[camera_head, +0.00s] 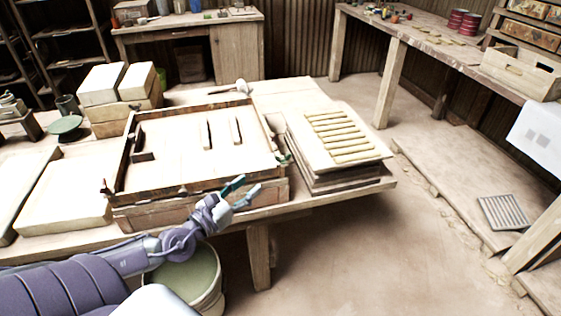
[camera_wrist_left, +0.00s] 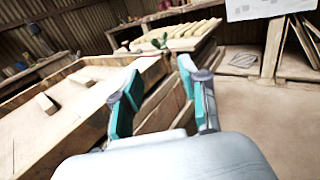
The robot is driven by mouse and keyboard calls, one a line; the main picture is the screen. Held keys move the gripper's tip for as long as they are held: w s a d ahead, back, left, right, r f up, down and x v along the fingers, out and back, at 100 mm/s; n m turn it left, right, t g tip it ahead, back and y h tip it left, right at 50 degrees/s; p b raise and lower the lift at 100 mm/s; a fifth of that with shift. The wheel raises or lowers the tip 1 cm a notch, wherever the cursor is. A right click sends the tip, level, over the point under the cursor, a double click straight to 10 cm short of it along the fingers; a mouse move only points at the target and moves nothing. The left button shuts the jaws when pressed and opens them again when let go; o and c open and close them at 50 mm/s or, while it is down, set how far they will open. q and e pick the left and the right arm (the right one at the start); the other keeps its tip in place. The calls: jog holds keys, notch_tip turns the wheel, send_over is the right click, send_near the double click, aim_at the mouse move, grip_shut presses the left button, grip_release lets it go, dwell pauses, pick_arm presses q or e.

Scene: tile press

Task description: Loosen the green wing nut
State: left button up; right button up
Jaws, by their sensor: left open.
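The green wing nut (camera_wrist_left: 158,41) shows in the left wrist view at the far corner of the wooden press frame, beyond my fingertips. In the head view a small greenish part (camera_head: 284,159) at the right edge of the frame seems to be the same nut. My left gripper (camera_head: 243,189) is open and empty, with teal finger pads, by the front right part of the wooden frame (camera_head: 190,183). In the left wrist view its two fingers (camera_wrist_left: 158,80) stand apart, with the nut lying beyond the gap. My right gripper is not in view.
A stack of boards with a slatted top (camera_head: 340,137) stands just right of the frame. Pale blocks (camera_head: 65,195) lie to its left. A bucket (camera_head: 190,278) stands on the floor below my left arm. Open floor (camera_head: 340,250) lies right of the table.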

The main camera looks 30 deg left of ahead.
aim_at(281, 160)
pick_arm(q)
jog(key=w+p, duration=0.1)
jog(key=w, duration=0.3)
jog(key=w+d, duration=0.1)
jog(key=w, duration=0.4)
jog(key=w+p, duration=0.1)
jog(key=w, duration=0.3)
jog(key=shift+w+d+p, duration=0.15)
jog(key=shift+w+p, duration=0.15)
jog(key=shift+p, duration=0.05)
